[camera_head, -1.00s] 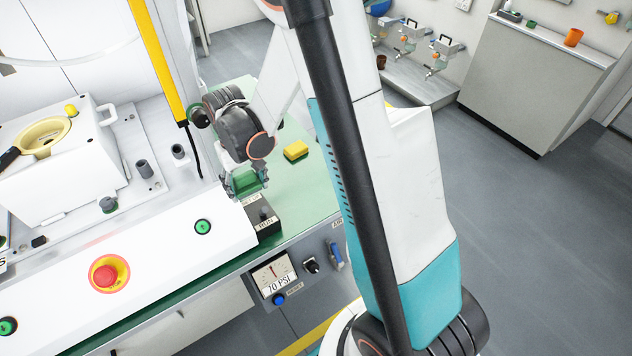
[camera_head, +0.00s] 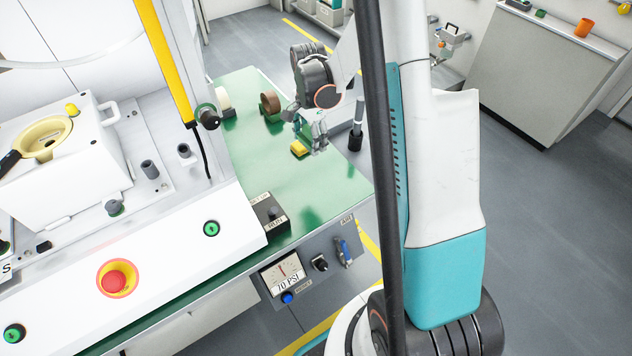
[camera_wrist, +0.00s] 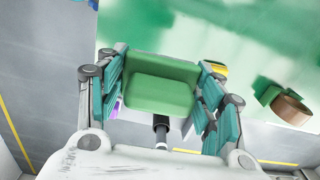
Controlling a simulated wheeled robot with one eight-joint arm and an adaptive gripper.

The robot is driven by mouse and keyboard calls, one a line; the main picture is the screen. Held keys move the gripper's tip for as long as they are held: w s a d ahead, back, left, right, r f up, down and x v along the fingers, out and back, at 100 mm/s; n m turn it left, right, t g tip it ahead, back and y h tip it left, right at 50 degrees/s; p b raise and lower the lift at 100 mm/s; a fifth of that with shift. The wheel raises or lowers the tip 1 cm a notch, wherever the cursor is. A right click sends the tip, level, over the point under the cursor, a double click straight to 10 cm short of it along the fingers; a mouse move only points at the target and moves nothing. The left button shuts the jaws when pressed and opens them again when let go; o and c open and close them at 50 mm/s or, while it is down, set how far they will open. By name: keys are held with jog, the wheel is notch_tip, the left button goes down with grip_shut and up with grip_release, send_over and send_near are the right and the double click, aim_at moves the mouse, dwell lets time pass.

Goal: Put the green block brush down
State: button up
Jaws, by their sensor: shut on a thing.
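The green block brush (camera_wrist: 160,85) sits between the two fingers of my gripper (camera_wrist: 162,88) in the wrist view, with a finger on each side of it. In the head view my gripper (camera_head: 308,140) is over the right part of the green table top (camera_head: 285,187), near its right edge. The brush is mostly hidden by the gripper there. I cannot tell how high it is above the table.
A yellow sponge (camera_head: 299,149) lies on the table just below my gripper. Tape rolls, a brown one (camera_head: 270,105) and a pale one (camera_head: 223,101), stand farther back. A dark upright tool (camera_head: 356,130) is at the right edge.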

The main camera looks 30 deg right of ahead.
aim_at(313, 185)
jog(key=shift+d+f, duration=0.25)
notch_tip(313, 185, down, 20)
jog(key=b, duration=0.6)
jog(key=shift+r, duration=0.25)
jog(key=shift+f, duration=0.15)
jog(key=o, duration=1.4)
jog(key=shift+o, duration=0.2)
notch_tip(313, 185, up, 12)
jog(key=p, duration=0.4)
jog(key=shift+r, duration=0.2)
